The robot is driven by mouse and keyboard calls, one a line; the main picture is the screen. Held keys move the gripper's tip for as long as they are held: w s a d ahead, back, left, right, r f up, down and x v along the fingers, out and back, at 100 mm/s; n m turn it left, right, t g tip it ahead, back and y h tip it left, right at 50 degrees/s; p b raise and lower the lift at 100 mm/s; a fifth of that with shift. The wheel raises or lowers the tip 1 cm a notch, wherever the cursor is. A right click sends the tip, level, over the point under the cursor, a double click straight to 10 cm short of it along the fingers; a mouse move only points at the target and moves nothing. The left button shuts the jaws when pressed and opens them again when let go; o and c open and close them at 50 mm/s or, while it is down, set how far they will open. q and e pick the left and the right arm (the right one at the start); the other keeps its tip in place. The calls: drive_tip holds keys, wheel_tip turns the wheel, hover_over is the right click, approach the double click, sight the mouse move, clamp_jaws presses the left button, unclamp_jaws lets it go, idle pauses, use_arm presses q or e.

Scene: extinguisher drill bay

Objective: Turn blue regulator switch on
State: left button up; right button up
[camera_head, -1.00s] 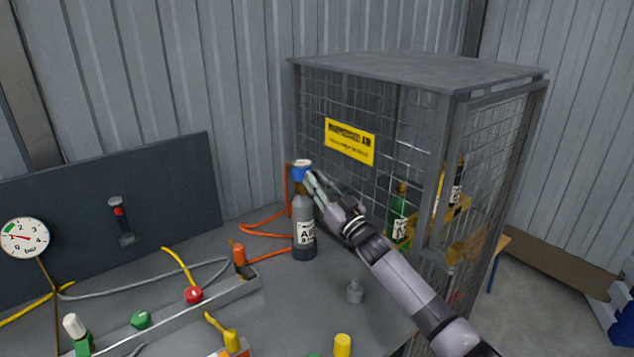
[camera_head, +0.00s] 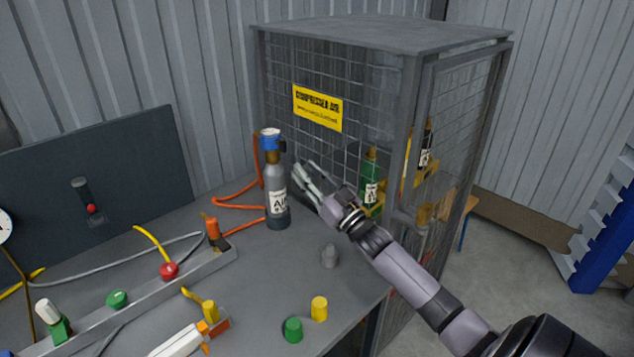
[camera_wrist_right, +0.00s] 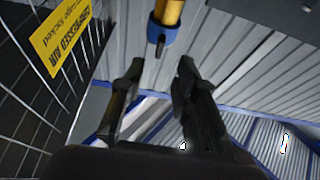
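The blue regulator switch (camera_head: 271,142) sits on top of an upright dark air bottle (camera_head: 278,203), above a brown-gold neck. It also shows in the right wrist view (camera_wrist_right: 161,33), beyond the fingertips, with the gold neck above it. My right gripper (camera_head: 305,177) is open and empty, to the right of the bottle and lower than the blue switch, apart from both. In the right wrist view its two fingers (camera_wrist_right: 158,72) are spread with nothing between them. My left gripper is not in view.
A wire-mesh cage (camera_head: 345,140) with bottles stands close behind and right of my gripper. An orange hose (camera_head: 238,207) lies left of the bottle. A panel lever (camera_head: 88,200) is at left.

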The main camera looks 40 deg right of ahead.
drive_tip(key=shift+v, duration=1.7)
